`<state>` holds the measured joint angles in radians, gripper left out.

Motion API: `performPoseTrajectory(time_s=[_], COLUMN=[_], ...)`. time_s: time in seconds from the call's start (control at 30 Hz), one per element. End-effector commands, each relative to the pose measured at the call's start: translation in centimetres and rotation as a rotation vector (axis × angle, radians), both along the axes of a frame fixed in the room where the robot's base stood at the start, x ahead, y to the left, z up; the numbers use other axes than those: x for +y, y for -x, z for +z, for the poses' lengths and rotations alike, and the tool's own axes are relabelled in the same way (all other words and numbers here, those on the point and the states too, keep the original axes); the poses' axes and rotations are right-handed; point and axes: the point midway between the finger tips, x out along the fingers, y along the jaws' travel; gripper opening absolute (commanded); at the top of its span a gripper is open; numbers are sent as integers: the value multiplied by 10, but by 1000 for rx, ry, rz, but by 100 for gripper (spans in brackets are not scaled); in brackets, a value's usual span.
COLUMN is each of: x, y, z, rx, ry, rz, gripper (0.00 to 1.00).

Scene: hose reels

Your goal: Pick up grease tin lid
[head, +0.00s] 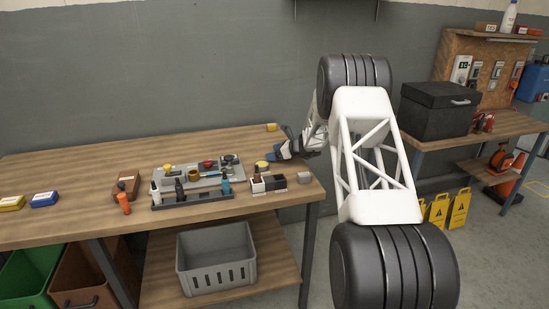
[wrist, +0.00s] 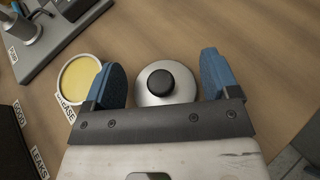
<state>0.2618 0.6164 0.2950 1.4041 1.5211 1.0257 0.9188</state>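The grease tin lid is a round silver disc (wrist: 155,92) with a black knob in the middle of the wrist view. My gripper (wrist: 163,64) is open, with one blue finger on each side of the lid and a visible gap to each. I cannot tell how high the fingers are above the table. The open grease tin (wrist: 80,78), full of yellow grease, stands just left of the left finger, which partly covers its rim. In the head view my gripper (head: 285,150) is at the right part of the table, beside the tin (head: 262,165); the lid is not clearly visible there.
A grey tray (head: 205,176) with several small items lies left of the tin. Small labelled boxes (head: 268,184) stand in front of it. A yellow block (head: 272,127) lies at the back edge. The bare wood right of the lid (wrist: 275,85) is clear.

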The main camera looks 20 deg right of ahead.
Motion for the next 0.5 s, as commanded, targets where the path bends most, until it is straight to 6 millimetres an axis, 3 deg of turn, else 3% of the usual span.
performPoseTrajectory(time_s=[0.07, 0.5], x=[0, 0], y=[0, 1], z=[0, -2], rx=[0, 2], ry=[0, -1], rz=[0, 0], gripper=[69, 4])
